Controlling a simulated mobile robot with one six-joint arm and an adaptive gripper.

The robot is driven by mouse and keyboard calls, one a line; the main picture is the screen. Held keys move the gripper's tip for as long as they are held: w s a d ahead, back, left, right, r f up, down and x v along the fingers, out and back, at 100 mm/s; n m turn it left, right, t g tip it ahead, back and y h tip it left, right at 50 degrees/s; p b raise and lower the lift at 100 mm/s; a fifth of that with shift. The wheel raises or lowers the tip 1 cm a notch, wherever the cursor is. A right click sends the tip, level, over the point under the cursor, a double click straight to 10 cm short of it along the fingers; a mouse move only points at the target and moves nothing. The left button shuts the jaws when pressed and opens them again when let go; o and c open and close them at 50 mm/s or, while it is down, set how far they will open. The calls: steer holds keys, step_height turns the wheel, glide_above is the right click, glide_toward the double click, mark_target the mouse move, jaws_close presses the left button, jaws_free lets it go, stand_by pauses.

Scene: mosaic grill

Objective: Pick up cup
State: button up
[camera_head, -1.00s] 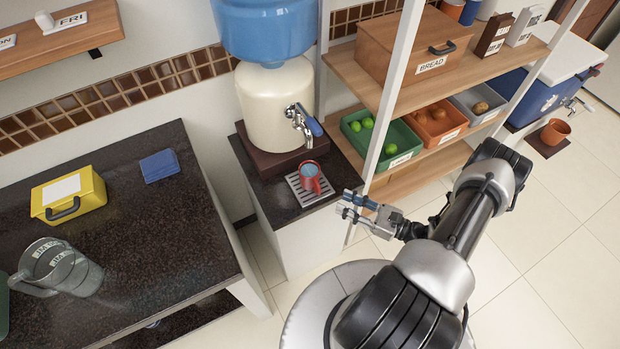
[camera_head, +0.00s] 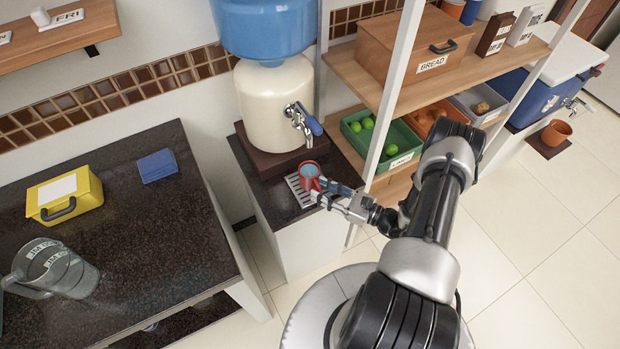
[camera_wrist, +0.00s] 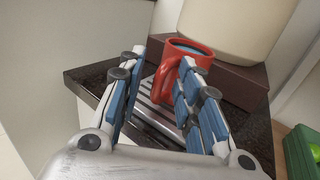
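A red cup (camera_head: 309,173) with blue-grey contents stands upright on the slotted metal drip tray (camera_head: 296,193) below the dispenser tap. My gripper (camera_head: 325,192) is at the cup's near right side in the head view. In the wrist view the cup (camera_wrist: 180,62) is ahead, with its handle (camera_wrist: 163,82) facing my open gripper (camera_wrist: 160,75). The handle lies between the two blue-padded fingers as seen from there. The right finger covers part of the cup. I cannot tell whether a finger touches it.
The water dispenser (camera_head: 272,105) with its tap (camera_head: 302,122) stands just behind the cup. A shelf post (camera_head: 388,105) and a green bin of limes (camera_head: 400,143) are close on the right. A dark counter (camera_head: 140,235) is at left, with a floor gap between.

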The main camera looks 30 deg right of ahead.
jaws_close()
stand_by(0.6)
